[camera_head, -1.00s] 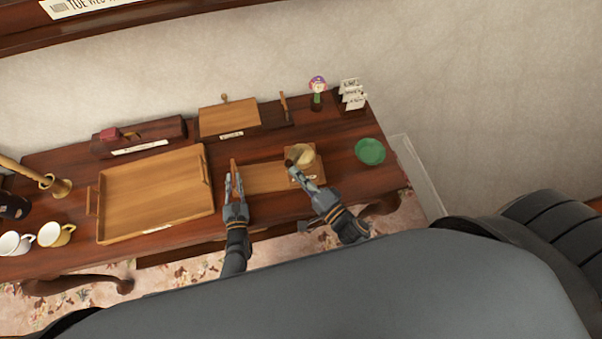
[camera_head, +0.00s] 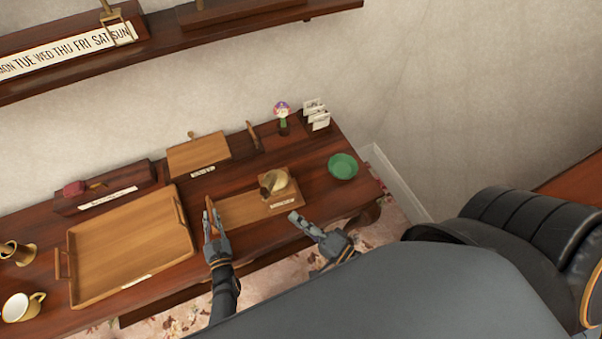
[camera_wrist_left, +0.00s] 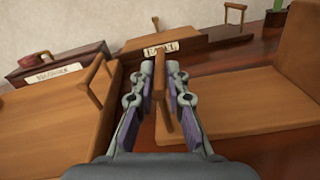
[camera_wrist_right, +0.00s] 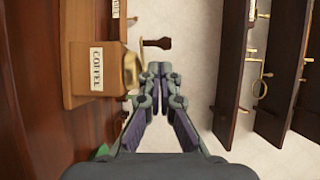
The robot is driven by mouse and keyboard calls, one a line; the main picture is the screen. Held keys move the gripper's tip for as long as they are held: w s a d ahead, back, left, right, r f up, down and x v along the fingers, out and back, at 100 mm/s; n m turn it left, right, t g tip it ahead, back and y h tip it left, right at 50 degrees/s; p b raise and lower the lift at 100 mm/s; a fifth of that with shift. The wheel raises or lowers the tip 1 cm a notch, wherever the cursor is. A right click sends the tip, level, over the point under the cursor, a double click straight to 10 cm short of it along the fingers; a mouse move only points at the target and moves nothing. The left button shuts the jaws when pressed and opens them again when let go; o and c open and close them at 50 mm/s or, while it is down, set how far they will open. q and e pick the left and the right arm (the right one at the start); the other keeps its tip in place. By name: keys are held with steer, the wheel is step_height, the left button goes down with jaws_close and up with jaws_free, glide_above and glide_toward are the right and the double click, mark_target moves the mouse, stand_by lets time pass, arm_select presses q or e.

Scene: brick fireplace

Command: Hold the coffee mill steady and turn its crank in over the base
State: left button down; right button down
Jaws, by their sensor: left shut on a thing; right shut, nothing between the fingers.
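The coffee mill (camera_head: 283,204) is a small wooden box with a brass bowl on top, standing at the right end of a wooden board (camera_head: 240,209). In the right wrist view its COFFEE label (camera_wrist_right: 97,68) faces me, and the crank's dark knob (camera_wrist_right: 157,43) sticks out beyond the brass bowl (camera_wrist_right: 131,71). My left gripper (camera_head: 208,220) is shut on a thin upright wooden piece (camera_wrist_left: 159,88) at the board's left end. My right gripper (camera_head: 294,217) is shut and empty, in front of the mill and apart from it.
A wooden tray (camera_head: 130,276) lies left of my left gripper. A green bowl (camera_head: 342,167) is right of the mill. A shelf (camera_head: 200,42) hangs above.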

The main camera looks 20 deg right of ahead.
mark_target(270, 184)
steer(key=w+d+n+g+y, duration=0.2)
steer(key=d+n+g+y, duration=0.65)
steer(key=n, duration=1.55)
steer(key=w+a+t+h, duration=0.1)
steer(key=w+a+t, duration=0.1)
steer(key=w+a, duration=0.5)
steer(key=a, duration=0.3)
steer(key=shift+a+h, duration=0.2)
steer(key=shift+h, duration=0.15)
steer(key=shift+f+t, duration=0.1)
steer(key=shift+t, duration=0.15)
